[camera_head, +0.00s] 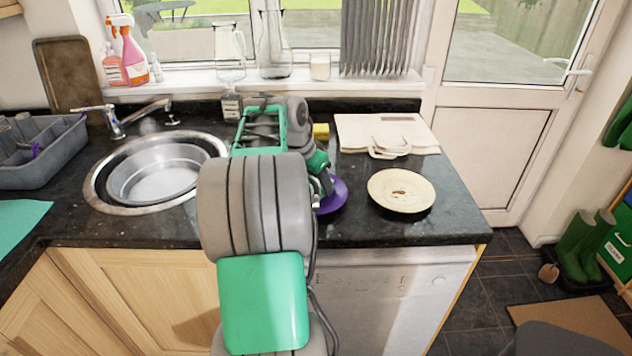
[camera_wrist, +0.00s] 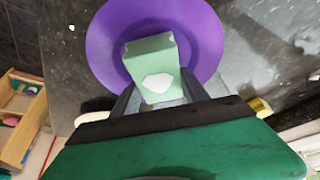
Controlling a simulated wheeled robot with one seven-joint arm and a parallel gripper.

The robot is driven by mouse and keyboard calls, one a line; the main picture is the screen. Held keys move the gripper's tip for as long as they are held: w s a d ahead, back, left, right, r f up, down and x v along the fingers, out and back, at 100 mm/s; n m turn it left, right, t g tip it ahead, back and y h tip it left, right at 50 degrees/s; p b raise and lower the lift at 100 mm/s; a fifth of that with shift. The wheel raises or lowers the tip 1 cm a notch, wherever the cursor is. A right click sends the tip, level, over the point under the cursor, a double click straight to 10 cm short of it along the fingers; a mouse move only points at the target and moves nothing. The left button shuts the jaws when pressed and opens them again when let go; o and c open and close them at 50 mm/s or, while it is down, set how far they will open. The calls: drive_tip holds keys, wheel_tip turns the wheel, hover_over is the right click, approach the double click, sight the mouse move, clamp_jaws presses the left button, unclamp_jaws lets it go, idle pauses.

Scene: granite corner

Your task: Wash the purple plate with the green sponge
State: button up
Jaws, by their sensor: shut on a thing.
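The purple plate (camera_wrist: 205,45) lies on the dark granite counter, filling the upper middle of the wrist view. In the head view only its right edge (camera_head: 333,196) shows, beside my arm. My gripper (camera_wrist: 155,98) is shut on the green sponge (camera_wrist: 150,55), a pale green block with a whitish patch on its face. The sponge is over the plate's middle; I cannot tell whether they touch. In the head view my arm hides the sponge, the gripper's fingertips and most of the plate.
A cream plate (camera_head: 401,190) with brown marks lies right of the purple plate. A round sink (camera_head: 103,188) with a tap is on the left. A grey rack (camera_head: 45,165) stands far left. A yellow object (camera_head: 321,131) and a folded cloth (camera_head: 350,128) lie behind.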

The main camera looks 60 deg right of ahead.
drive_tip(key=shift+s+d, duration=0.1)
drive_tip(key=shift+s, duration=0.25)
drive_tip(key=shift+w+a, duration=0.3)
drive_tip(key=shift+w, duration=0.55)
drive_tip(key=shift+s+d, duration=0.3)
drive_tip(key=shift+s, duration=0.6)
drive_tip(key=shift+r+p, duration=2.35)
drive_tip(key=shift+r, duration=0.6)
wheel_tip(320, 180, up, 3)
drive_tip(key=p, duration=0.2)
drive_tip(key=shift+r+p, duration=0.15)
drive_tip(key=shift+p, duration=0.15)
